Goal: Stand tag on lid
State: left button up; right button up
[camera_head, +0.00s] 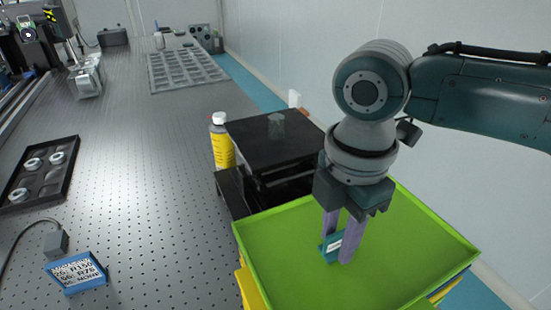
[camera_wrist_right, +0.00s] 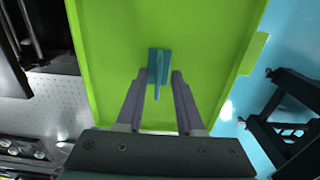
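A small teal tag (camera_head: 330,250) with a white label face stands upright on the green lid (camera_head: 285,265), which looks like a shallow tray with a low rim. My right gripper (camera_head: 341,250) points down over the lid at the tag. In the right wrist view my right gripper (camera_wrist_right: 160,76) has its two purple fingers apart, with the tag's thin upright plate (camera_wrist_right: 157,88) between them and a visible gap to the right finger. The tag's base (camera_wrist_right: 153,56) shows just beyond the fingertips. Contact with the left finger is unclear. My left gripper is not in view.
A blue sign with printed text (camera_head: 77,272) stands on the perforated table (camera_head: 140,200) at left. A black box (camera_head: 275,145) and a yellow-labelled bottle (camera_head: 221,142) stand behind the lid. A black tray with round parts (camera_head: 62,178) lies far left. A wall rises at right.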

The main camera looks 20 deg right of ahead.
aim_at(338, 235)
jog(key=shift+r, duration=0.1)
jog(key=shift+r, duration=0.25)
notch_tip(338, 235, up, 11)
jog(key=s+a+f+m+y, duration=0.1)
jog(key=s+a+f+m, duration=0.1)
jog(key=s+a+f+m+t+y, duration=0.1)
jog(key=s+a+m, duration=0.1)
jog(key=s+a, duration=0.1)
jog(key=s+a+f+m+t, duration=0.1)
jog(key=s+a+f+m, duration=0.1)
jog(key=a, duration=0.1)
jog(key=shift+s+f+y+p, duration=0.15)
jog(key=shift+f+y+p, duration=0.2)
jog(key=shift+y+p, duration=0.05)
jog(key=s+m, duration=0.1)
jog(key=m, duration=0.1)
jog(key=s+d+m, duration=0.1)
jog(key=s+d+f+m+t, duration=0.1)
jog(key=m, duration=0.1)
jog(key=shift+s+m, duration=0.25)
jog(key=shift+m, duration=0.05)
jog(key=s+d+m+h, duration=0.2)
jog(key=s+d+m, duration=0.3)
jog(key=d, duration=0.1)
jog(key=shift+d+f+m+t+h, duration=0.15)
jog(key=shift+m+t+h, duration=0.15)
